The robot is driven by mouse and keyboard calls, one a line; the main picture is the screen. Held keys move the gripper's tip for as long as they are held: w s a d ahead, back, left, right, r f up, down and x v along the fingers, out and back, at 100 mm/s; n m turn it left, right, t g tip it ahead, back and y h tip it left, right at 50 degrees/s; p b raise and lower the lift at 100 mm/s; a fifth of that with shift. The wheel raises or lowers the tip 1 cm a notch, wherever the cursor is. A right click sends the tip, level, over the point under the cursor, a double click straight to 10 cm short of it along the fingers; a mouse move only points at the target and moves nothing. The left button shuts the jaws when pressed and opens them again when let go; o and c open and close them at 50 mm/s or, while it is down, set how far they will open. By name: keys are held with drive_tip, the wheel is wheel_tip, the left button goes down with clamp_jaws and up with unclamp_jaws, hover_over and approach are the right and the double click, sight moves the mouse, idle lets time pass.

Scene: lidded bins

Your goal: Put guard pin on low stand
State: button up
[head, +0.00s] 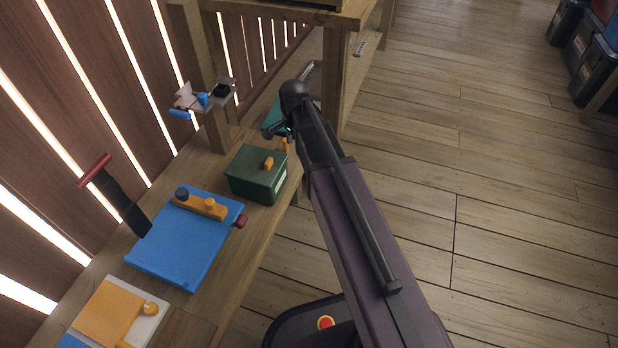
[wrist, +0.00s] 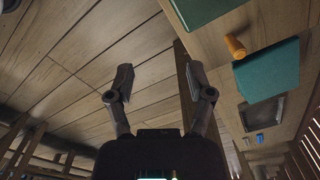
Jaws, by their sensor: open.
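A small orange peg (head: 285,145), which looks like the guard pin, is just behind the dark green box. It also shows in the wrist view (wrist: 235,46), between the green box and a teal block. The teal block (wrist: 268,70) may be the low stand, but I cannot tell for sure; part of it (head: 270,121) shows behind my arm in the head view. My gripper (wrist: 160,82) is open and empty, with the floor and a wooden edge behind its fingers. The peg and block lie to its right in the wrist view. My arm hides much of that area in the head view.
The dark green lidded box (head: 256,175) has an orange knob. A blue board (head: 178,250) with an orange bar lies nearer on the bench. A wooden post (head: 335,85) stands beside my arm. A dark tray (wrist: 263,113) lies beyond the teal block.

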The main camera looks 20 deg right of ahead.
drive_tip(key=s+n, duration=1.3)
drive_tip(key=s, duration=0.1)
